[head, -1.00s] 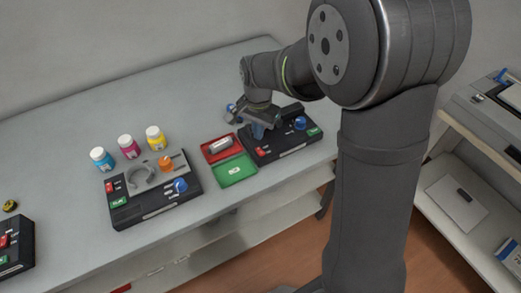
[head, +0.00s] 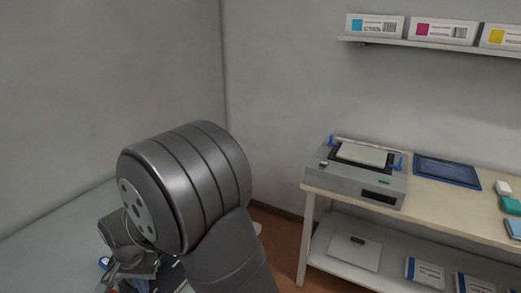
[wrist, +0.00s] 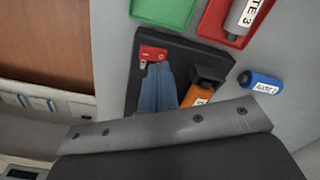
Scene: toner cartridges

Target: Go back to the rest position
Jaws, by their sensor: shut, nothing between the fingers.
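In the wrist view my gripper (wrist: 155,85) shows as two blue fingers. They are shut with nothing between them, above a dark station (wrist: 180,45) with a red part (wrist: 152,54). An orange cylinder (wrist: 197,95) with a white label and dark end is at the station, right of the fingers. I cannot tell whether the fingers touch the station. In the head view my arm bends down at the lower left, and the fingertips cannot be made out there.
In the wrist view a green tray (wrist: 165,10), a red tray (wrist: 211,30) holding a grey labelled cylinder (wrist: 243,14), and a loose blue cylinder (wrist: 262,82) are near the station. In the head view a printer (head: 355,172) stands on a side table (head: 448,210), below a shelf of boxes (head: 445,30).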

